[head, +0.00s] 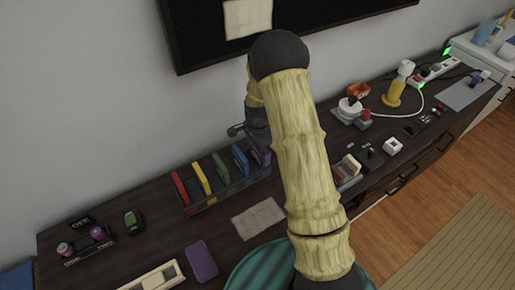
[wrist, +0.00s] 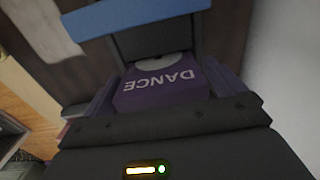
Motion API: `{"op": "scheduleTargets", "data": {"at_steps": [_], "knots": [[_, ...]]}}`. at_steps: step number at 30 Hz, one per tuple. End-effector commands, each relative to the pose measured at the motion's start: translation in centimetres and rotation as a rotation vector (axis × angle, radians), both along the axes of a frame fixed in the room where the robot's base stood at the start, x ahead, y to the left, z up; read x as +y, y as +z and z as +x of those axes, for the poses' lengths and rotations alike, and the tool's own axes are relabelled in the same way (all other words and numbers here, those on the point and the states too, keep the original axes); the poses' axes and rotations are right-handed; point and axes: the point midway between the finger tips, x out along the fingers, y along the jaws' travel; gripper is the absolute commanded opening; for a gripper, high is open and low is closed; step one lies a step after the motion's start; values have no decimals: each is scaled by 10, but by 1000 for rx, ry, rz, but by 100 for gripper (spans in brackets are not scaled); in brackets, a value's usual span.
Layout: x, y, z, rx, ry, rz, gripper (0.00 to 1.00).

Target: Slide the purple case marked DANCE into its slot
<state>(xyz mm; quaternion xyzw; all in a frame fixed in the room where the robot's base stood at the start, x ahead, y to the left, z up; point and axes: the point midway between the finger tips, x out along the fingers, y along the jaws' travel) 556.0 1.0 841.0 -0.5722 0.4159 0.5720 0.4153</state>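The purple case marked DANCE (wrist: 160,88) sits between the two fingers of my gripper (wrist: 165,90) in the wrist view, its lettering upside down. The fingers appear closed against its sides. In the head view, my gripper (head: 257,133) is at the right end of the dark rack (head: 228,190), mostly hidden by my arm. A purple edge (head: 262,157) shows below it, beside the blue case (head: 239,160). The rack also holds upright red (head: 180,188), yellow (head: 201,178) and green (head: 221,168) cases. How deep the purple case sits in the rack cannot be told.
A purple flat object (head: 201,261) and a pale sheet (head: 258,218) lie in front of the rack. The wall and dark screen (head: 215,35) are behind.

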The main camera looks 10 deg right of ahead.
Motion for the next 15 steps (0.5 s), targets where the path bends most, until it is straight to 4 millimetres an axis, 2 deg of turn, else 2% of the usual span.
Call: {"op": "scheduleTargets", "data": {"at_steps": [10,15], "knots": [[0,4,0,-1,0,0,100],[0,23,1,-3,1,0,100]]}}
